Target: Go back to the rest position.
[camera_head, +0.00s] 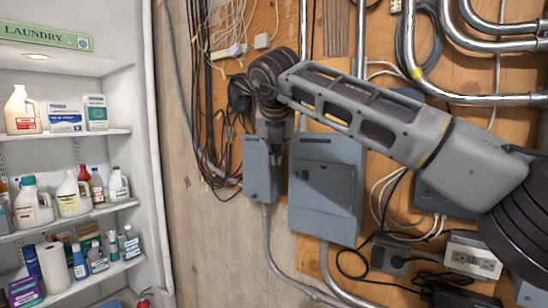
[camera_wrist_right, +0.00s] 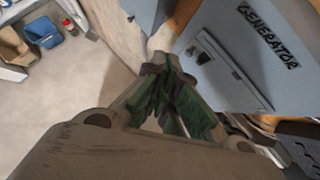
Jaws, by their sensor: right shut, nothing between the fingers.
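My right arm reaches in from the lower right of the head view, and its wrist bends at the upper middle. My right gripper (camera_head: 275,178) hangs below the wrist, pointing down in front of a small grey electrical box (camera_head: 252,160). In the right wrist view the two fingers of this gripper (camera_wrist_right: 158,62) meet at the tips, with nothing between them. Whether the gripper touches the box cannot be told. My left gripper is not in view.
A grey panel box (camera_head: 325,190) is on the wall beside the gripper; the wrist view shows it marked GENERATOR (camera_wrist_right: 235,65). Black cables (camera_head: 205,110) hang at its left. Laundry shelves (camera_head: 75,220) stand at far left. Metal conduits (camera_head: 490,98) and sockets (camera_head: 474,256) are at right.

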